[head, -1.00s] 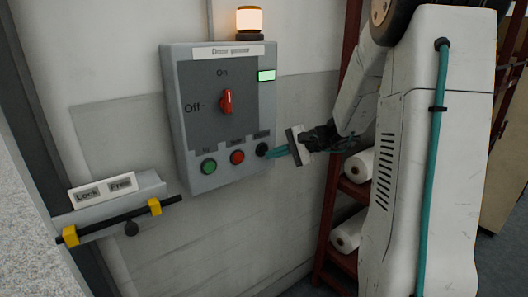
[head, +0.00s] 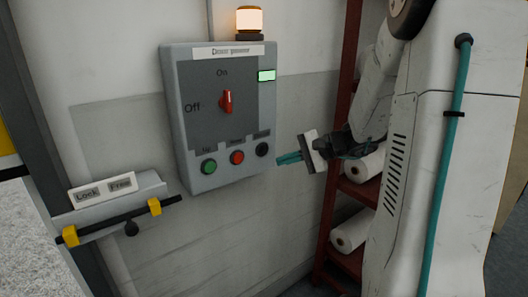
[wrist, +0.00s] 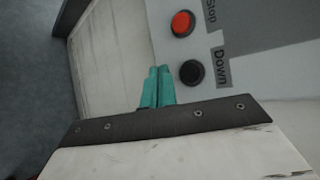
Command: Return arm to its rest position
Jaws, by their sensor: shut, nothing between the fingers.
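My gripper (head: 283,159) has teal fingers, which are shut with nothing between them. In the head view it is to the right of the grey control box (head: 180,120), apart from the black button (head: 262,150). In the wrist view the shut fingers (wrist: 157,88) point toward the box, beside the black button (wrist: 191,73) labelled "Down". The red stop button (wrist: 183,24) is farther up in that view. My arm is bent at the right of the head view.
A red rack (head: 344,100) with white rolls (head: 350,234) stands close behind my arm. A lock bar (head: 110,222) with yellow clamps is at the lower left. A lit orange lamp (head: 250,20) tops the box. The wall below the box is clear.

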